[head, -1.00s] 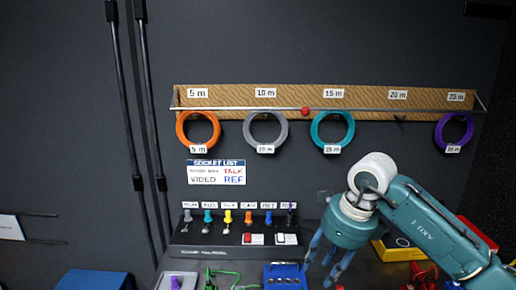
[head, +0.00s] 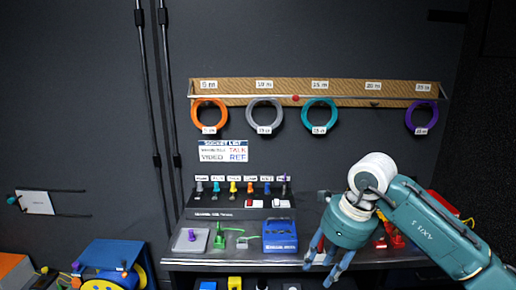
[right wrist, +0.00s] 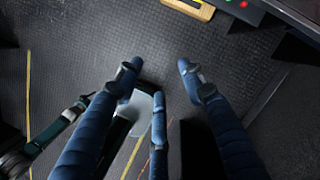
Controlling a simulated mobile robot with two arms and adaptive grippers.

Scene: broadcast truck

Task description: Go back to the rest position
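My right gripper (head: 330,262) hangs at the lower right of the head view, in front of the bench's front edge. Its blue fingers point down and are spread apart. In the right wrist view the fingers (right wrist: 157,85) stand open with nothing between them, over dark textured floor. My left gripper does not show in the head view.
A bench (head: 300,262) along the wall holds a socket panel (head: 240,205), a blue box (head: 280,236) and a grey block (head: 190,241). Coiled cables, one orange (head: 209,114), hang on a board (head: 340,87). A blue case (head: 112,258) stands at lower left. Floor below my right gripper looks clear.

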